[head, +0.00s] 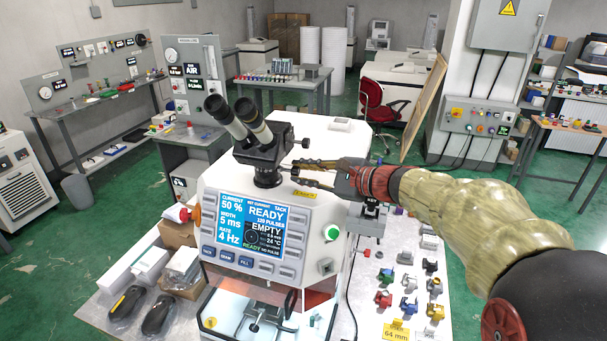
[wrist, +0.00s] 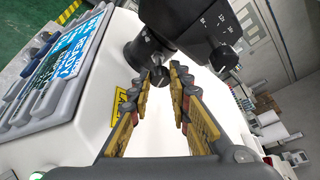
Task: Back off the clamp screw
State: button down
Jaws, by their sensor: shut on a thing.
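The black binocular microscope head (head: 262,153) stands on top of the white machine (head: 325,140). In the wrist view the microscope's dark body (wrist: 185,25) fills the top. A small dark clamp screw knob (wrist: 160,76) sticks out below it, between my fingertips. My gripper (head: 296,171) reaches in from the right, low beside the microscope's mount. In the wrist view my gripper (wrist: 165,74) has its yellow-padded fingers closed in on the knob at their tips. The fingers hide part of the knob in the head view.
Another dark knob (wrist: 224,58) sits to the right on the microscope body. The front panel with its blue screen (head: 250,225) reads READY and EMPTY. Coloured clamps (head: 408,305) stand on the table at right.

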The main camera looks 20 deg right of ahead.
jog(key=c, duration=1.6)
grip_release()
jog(key=shift+c, duration=0.2)
jog(key=shift+r+p, duration=0.2)
jog(key=shift+p, duration=0.7)
jog(key=shift+r+m+p, duration=0.1)
jog(key=shift+m+p, duration=0.4)
jog(key=shift+p, duration=0.6)
jog(key=m+g+p, duration=0.1)
jog(key=p, duration=0.6)
jog(key=shift+w+m+g, duration=0.15)
jog(key=shift+m+g, duration=0.15)
jog(key=shift+m, duration=0.1)
